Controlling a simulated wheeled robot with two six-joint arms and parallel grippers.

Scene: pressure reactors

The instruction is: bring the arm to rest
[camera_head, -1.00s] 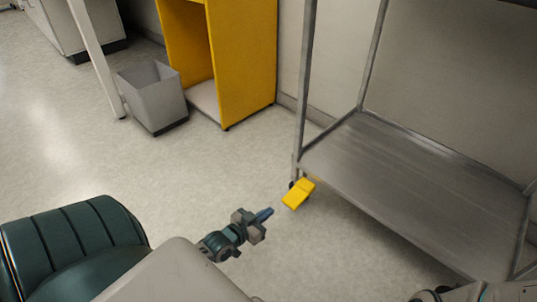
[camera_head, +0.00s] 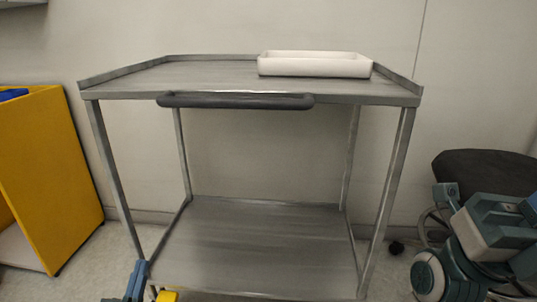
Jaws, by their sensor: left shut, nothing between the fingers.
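My left gripper (camera_head: 137,282) shows only as blue fingers at the bottom edge, left of centre. It is shut, with nothing seen between the fingers. It appears in front of the cart's front left leg, beside a yellow pedal (camera_head: 166,296) at the foot of the cart. The rest of the left arm is out of view. Teal and grey parts that look like my right arm (camera_head: 495,235) are folded at the right edge. I cannot make out its fingertips clearly.
A steel cart (camera_head: 130,83) with a dark handle (camera_head: 235,101) and a bare lower shelf (camera_head: 255,240) fills the middle. A white tray (camera_head: 314,64) sits on its top, right of centre. A yellow cabinet (camera_head: 45,170) stands at left. A dark rounded object (camera_head: 485,170) is at right.

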